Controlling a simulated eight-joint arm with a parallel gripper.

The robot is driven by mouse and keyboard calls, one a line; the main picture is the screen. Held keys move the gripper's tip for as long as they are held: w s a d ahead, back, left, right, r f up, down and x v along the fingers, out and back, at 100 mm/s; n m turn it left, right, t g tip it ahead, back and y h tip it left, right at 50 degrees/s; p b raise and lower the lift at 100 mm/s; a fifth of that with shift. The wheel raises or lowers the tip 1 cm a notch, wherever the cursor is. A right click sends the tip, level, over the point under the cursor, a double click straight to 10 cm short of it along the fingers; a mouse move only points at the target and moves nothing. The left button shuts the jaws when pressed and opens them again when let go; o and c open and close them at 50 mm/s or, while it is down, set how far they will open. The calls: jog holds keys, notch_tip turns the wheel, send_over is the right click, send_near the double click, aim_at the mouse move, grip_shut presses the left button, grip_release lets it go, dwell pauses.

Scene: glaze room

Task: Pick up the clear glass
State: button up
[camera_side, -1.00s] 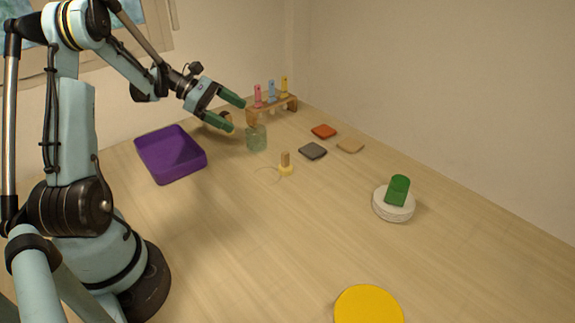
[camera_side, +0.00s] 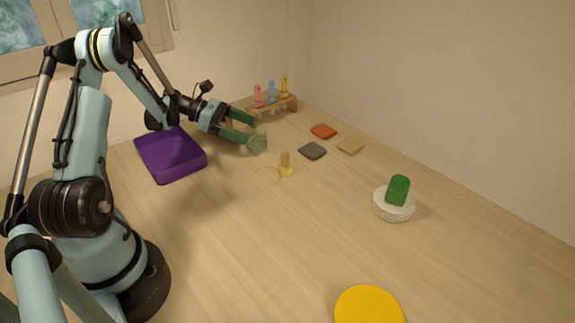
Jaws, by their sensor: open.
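The clear glass (camera_side: 258,140) stands on the wooden table, a pale greenish see-through cup in front of the small wooden rack. My gripper (camera_side: 250,128) is low over the table, with its green fingers pointing right at the glass. The fingers are open. Their tips are at the glass's left side and partly overlap it in the view; I cannot tell whether they touch it or how far they reach around it.
A purple tray (camera_side: 184,176) lies left of the gripper. The wooden rack (camera_side: 284,103) holds colored tubes behind the glass. Grey (camera_side: 312,151), orange (camera_side: 323,131) and tan tiles (camera_side: 350,147) lie to the right. A small brush-like item (camera_side: 286,165) stands in front. A green cylinder (camera_side: 398,189) rests on white discs (camera_side: 391,211). A yellow disc (camera_side: 368,305) lies nearest.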

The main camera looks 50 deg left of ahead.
aim_at(266, 136)
jog(key=x, duration=0.4)
jog(key=shift+w+f, duration=0.1)
jog(key=shift+w, duration=0.1)
jog(key=c, duration=1.2)
jog(key=shift+r, duration=0.2)
